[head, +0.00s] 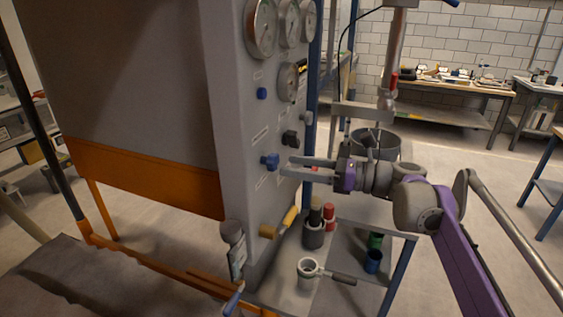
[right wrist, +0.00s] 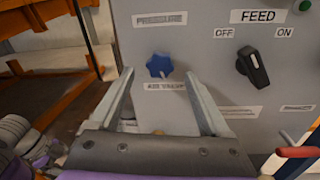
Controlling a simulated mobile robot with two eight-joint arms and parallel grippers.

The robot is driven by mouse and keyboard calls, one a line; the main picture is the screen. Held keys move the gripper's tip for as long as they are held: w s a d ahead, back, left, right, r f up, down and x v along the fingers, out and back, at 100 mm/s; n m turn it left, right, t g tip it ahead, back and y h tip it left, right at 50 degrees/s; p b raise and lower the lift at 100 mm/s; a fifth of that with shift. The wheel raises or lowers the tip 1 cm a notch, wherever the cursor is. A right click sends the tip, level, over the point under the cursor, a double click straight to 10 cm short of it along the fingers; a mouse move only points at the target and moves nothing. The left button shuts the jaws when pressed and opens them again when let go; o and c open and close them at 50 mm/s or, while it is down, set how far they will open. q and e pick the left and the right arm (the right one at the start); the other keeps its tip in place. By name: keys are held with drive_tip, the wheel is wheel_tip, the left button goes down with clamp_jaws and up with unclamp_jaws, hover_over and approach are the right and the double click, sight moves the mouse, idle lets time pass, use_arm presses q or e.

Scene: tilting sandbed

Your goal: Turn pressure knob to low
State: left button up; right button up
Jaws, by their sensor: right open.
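A blue star-shaped knob (head: 270,161) sits on the grey panel. In the right wrist view the blue knob (right wrist: 160,65) lies between a "PRESSURE" label (right wrist: 160,19) above and an "AIR VALVE" label (right wrist: 165,86) below. My right gripper (head: 287,165) is open and empty, its fingers pointing at the panel. In the right wrist view its fingertips (right wrist: 160,74) stand on either side of the blue knob, just short of it. I cannot tell if they touch it. Another small blue knob (head: 262,93) is higher on the panel. My left gripper is not in view.
A black "FEED" switch (right wrist: 253,67) is right of the blue knob. Gauges (head: 262,28) top the panel. Yellow and wooden handles (head: 290,217) stick out low on it. A grey cart (head: 340,237) with cups and a handled pot stands below my right arm.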

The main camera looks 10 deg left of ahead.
sight(277, 163)
drive_tip(key=shift+w+a, duration=0.15)
drive_tip(key=shift+a, duration=0.8)
drive_tip(key=shift+w+a, duration=0.1)
drive_tip(key=shift+a, duration=0.85)
clamp_jaws()
